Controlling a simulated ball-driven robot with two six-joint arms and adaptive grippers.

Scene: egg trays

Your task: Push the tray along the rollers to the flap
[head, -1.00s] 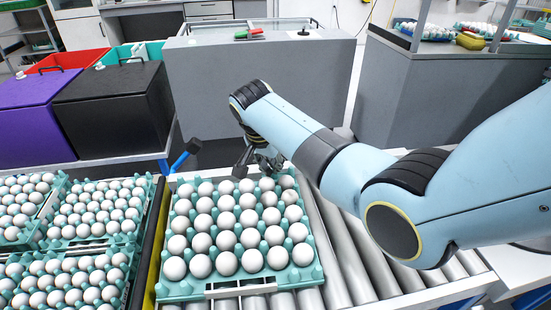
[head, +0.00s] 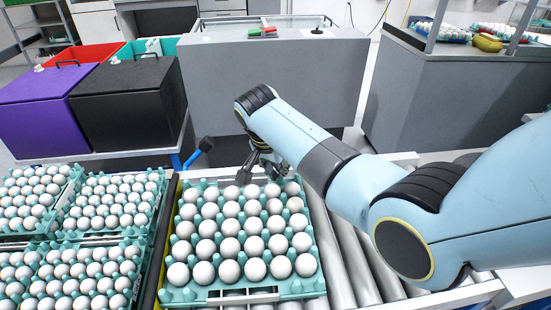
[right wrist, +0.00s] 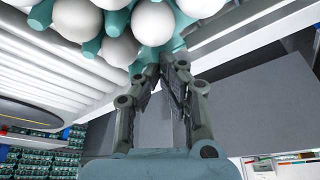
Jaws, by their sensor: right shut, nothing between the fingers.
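The teal tray (head: 318,284) full of white eggs lies flat on the rollers (head: 340,262) in the head view. My right gripper (head: 262,178) is shut and empty at the tray's far edge. In the right wrist view, its fingertips (right wrist: 173,60) meet close to the tray's teal edge (right wrist: 146,58), below the eggs. Whether they touch it is hard to tell. I cannot pick out the flap in these frames. My left gripper is not in view.
More egg trays (head: 62,205) stand to the left, beyond a yellow and black side rail (head: 163,235). A blue lever (head: 197,153) rises near the tray's far left corner. Bare rollers lie to its right. Purple (head: 40,110) and black (head: 128,105) boxes stand behind.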

